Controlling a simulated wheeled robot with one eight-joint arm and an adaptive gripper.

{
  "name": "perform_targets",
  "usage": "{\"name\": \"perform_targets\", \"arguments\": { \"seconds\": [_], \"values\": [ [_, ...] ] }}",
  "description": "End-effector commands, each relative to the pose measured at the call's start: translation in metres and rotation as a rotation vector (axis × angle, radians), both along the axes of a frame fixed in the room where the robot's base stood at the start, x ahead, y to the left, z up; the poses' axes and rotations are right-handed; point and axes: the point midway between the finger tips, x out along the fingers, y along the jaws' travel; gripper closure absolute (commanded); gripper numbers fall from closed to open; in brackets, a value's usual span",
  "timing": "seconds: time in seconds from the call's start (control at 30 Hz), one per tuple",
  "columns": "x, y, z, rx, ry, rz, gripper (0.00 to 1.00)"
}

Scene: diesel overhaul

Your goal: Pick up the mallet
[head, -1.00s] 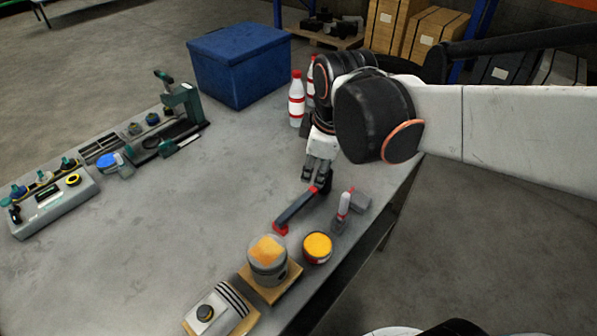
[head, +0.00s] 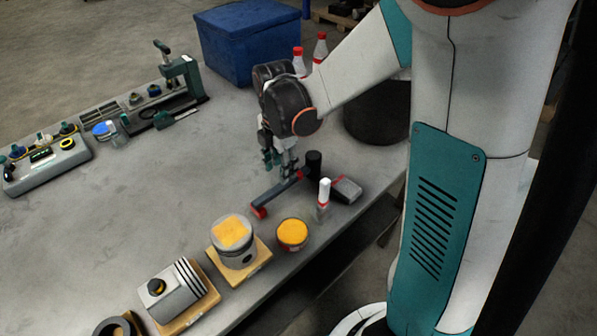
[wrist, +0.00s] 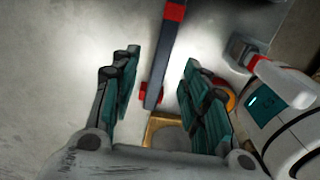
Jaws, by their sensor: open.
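The mallet, as I take it, is a long dark blue-grey tool with red parts at both ends (head: 280,192). It lies on the bench, with an upright black cylinder by its far end. In the wrist view the mallet (wrist: 163,55) runs lengthwise between my fingers. My gripper (head: 279,163) points down over it near its far end. In the wrist view my gripper (wrist: 161,62) is open, with a finger on either side of the mallet. I cannot tell whether the fingers are low enough to reach around it.
A white-capped bottle (head: 323,197) and a grey block (head: 346,189) stand close to the right. An orange-topped tin (head: 292,234) and a piston (head: 234,240) on a wooden base are in front. A blue box (head: 246,42) is behind. The bench's left middle is clear.

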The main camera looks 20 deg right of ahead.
Motion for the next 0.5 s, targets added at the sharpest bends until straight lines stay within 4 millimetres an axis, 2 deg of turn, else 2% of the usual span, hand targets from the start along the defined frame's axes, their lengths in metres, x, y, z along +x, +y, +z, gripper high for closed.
{"name": "perform_targets", "arguments": {
  "seconds": [0.03,0.1,0.5],
  "values": [
    [0.0,0.0,-0.012,0.0,0.0,-0.001,0.58],
    [0.0,0.0,-0.022,0.0,0.0,-0.001,0.58],
    [0.0,-0.004,-0.05,0.0,-0.001,-0.002,0.58]
  ]
}}
